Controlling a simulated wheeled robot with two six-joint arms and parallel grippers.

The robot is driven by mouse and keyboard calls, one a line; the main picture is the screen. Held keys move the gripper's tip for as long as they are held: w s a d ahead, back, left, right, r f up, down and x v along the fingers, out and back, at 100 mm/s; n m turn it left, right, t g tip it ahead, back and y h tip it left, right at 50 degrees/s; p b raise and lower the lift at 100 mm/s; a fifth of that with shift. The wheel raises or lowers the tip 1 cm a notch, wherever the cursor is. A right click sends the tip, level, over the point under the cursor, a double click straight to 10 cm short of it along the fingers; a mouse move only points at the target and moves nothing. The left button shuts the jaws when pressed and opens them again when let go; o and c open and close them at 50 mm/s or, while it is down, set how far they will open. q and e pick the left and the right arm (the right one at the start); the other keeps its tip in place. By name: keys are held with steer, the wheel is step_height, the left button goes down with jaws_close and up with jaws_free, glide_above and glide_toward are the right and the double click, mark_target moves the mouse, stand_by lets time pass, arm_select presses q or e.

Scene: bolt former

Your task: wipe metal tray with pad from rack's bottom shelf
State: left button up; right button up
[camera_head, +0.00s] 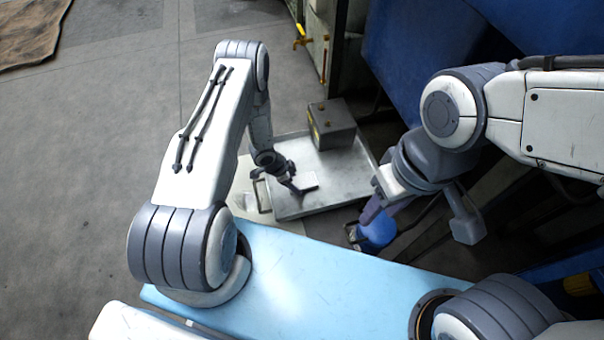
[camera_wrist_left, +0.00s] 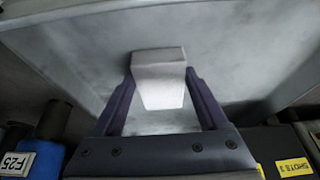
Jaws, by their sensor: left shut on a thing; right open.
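The metal tray (camera_head: 335,180) is a grey, shallow, rimmed tray beyond my light blue body panel in the head view. Its smeared grey surface also fills much of the left wrist view (camera_wrist_left: 240,65). My left gripper (camera_head: 294,187) is shut on a small white pad (camera_head: 307,181). The pad (camera_wrist_left: 160,80) shows between the two fingers of the left gripper in the left wrist view. It is at the tray's surface, near its front left part; I cannot tell whether it touches. My right gripper (camera_head: 378,205) is open at the tray's right side, above a blue round object.
A dark grey box (camera_head: 332,124) stands on the tray's back part. The blue round object (camera_head: 377,229) is right of the tray's front corner. A cabinet with a yellow tap (camera_head: 301,38) stands behind. Labelled dark boxes (camera_wrist_left: 285,150) show low in the wrist view. Open floor lies left.

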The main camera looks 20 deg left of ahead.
arm_select(q)
steer(key=shift+s+d, duration=0.45)
steer(key=shift+s, duration=0.25)
step_height(320, 180, up, 3)
steer(key=shift+f+p, duration=0.1)
steer(key=shift+p, duration=0.95)
step_height(320, 180, up, 5)
steer(key=p, duration=0.4)
steer(key=shift+r+p, duration=0.2)
steer(key=shift+p, duration=0.2)
arm_select(e)
step_height(320, 180, up, 7)
steer(key=s, duration=0.1)
steer(key=shift+a, duration=0.3)
